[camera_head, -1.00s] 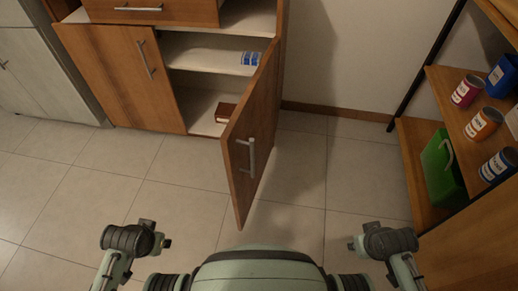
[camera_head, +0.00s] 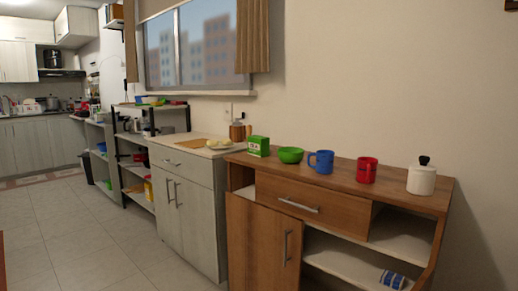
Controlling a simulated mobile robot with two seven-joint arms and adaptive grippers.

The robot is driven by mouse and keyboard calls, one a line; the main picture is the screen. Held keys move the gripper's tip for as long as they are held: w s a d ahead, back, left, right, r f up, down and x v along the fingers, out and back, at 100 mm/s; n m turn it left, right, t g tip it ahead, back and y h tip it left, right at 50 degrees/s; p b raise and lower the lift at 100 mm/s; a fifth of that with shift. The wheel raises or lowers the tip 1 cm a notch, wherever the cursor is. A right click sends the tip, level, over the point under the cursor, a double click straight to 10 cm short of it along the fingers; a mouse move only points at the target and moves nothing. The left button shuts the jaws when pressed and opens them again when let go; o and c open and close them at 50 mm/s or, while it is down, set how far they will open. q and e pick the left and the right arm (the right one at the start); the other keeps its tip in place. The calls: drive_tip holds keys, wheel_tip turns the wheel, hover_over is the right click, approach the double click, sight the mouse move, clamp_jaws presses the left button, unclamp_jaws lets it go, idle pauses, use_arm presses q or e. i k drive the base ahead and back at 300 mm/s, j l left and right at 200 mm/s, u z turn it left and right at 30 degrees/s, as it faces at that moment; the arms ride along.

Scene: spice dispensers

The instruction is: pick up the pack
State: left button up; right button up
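Two things here could be the pack, and I cannot tell which is meant. A small green box with a pale label (camera_head: 258,146) stands upright at the left end of the wooden cabinet's top (camera_head: 332,174). A blue and white pack (camera_head: 393,279) lies on the open shelf inside the cabinet, low at the right, partly cut off by the bottom edge of the view. Neither of my grippers shows in the head view now.
A green bowl (camera_head: 290,155), blue mug (camera_head: 321,161), red mug (camera_head: 366,169) and white jar with a black knob (camera_head: 422,176) stand on the wooden cabinet. A grey cabinet (camera_head: 190,204) stands left of it. Open tiled floor (camera_head: 70,240) lies at the left.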

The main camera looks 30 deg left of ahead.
sight(258, 146)
drive_tip(key=i+j+z, duration=0.3)
drive_tip(key=j, duration=0.45)
drive_tip(key=j+z, duration=0.3)
drive_tip(key=j, duration=0.45)
drive_tip(key=j+z, duration=0.3)
drive_tip(key=j, duration=0.55)
drive_tip(key=j+z, duration=0.35)
drive_tip(key=j, duration=0.45)
drive_tip(key=k+j+z, duration=0.15)
drive_tip(key=j+z, duration=0.15)
drive_tip(key=j, duration=0.5)
